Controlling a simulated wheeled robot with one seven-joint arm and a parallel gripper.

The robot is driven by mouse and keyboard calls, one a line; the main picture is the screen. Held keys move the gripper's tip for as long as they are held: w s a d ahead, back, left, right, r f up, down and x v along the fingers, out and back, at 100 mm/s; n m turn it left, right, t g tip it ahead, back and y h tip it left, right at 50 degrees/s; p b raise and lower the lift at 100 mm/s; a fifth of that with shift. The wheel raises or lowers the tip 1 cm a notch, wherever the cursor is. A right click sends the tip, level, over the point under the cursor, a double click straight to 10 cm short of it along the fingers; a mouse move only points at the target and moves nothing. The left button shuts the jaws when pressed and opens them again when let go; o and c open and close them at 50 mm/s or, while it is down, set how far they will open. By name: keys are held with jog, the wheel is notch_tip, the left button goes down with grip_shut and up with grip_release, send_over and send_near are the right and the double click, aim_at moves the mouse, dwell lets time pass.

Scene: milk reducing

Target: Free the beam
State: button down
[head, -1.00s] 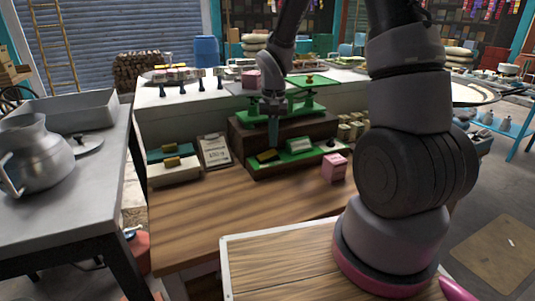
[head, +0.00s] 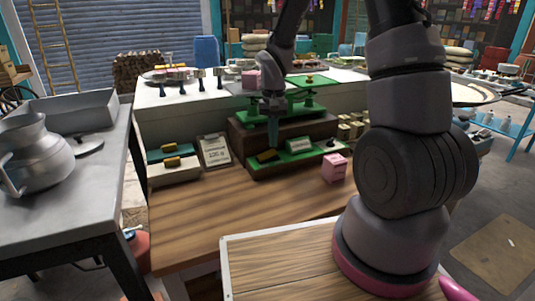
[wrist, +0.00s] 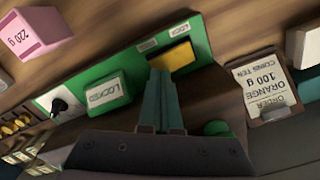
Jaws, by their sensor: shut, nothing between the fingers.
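The green balance stands on a dark wooden base. Its upper pan (head: 309,82) shows in the head view; my arm hides part of the beam. A green strip along the base's front carries a yellow block (head: 267,156) and a plate reading LOCKED (head: 299,145). In the wrist view the yellow block (wrist: 178,57) lies just beyond my fingertips, beside a small "LOCK" label, and the LOCKED plate (wrist: 106,92) is to their left. My gripper (head: 273,143) is shut and empty, pointing down at the strip. I cannot tell whether the fingertips touch the yellow block.
A pink block (head: 334,168) stands right of the base; it reads 220 g in the wrist view (wrist: 37,35). An order card (head: 214,150) and yellow-topped boxes (head: 174,170) stand left. A black knob (wrist: 62,105) sits on the strip. The front counter (head: 240,215) is clear.

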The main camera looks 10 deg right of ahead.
aim_at(273, 151)
jog(key=shift+f, duration=1.1)
dwell(0.4)
jog(key=shift+r, duration=3.5)
